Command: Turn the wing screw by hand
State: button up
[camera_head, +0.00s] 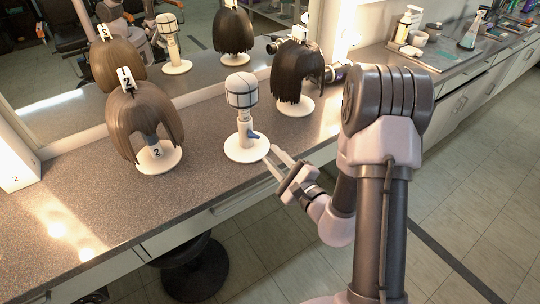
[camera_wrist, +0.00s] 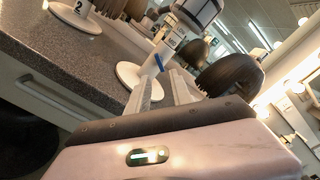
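The blue wing screw (camera_head: 253,135) sits on the right side of the white post of a wig stand (camera_head: 244,152). The stand carries a bare white head with dark bands (camera_head: 241,89) and stands upright on the counter. In the wrist view the blue wing screw (camera_wrist: 158,63) shows ahead of the fingers, near the gap between them. My gripper (camera_head: 271,158) is at the counter's front edge, just front-right of the stand's round base. Its two light fingers are apart with nothing between them, and it does not touch the screw.
A brown wig on a stand marked 2 (camera_head: 145,110) is to the left, and a dark wig (camera_head: 297,70) is behind right. A mirror (camera_head: 65,100) runs along the back. The grey counter (camera_head: 95,205) is clear at front left. A stool (camera_head: 195,270) is below.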

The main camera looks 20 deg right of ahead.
aim_at(254, 137)
jog(key=shift+x, duration=3.8)
jog(key=shift+w, duration=0.1)
jog(key=shift+w+a, duration=0.15)
grip_shut()
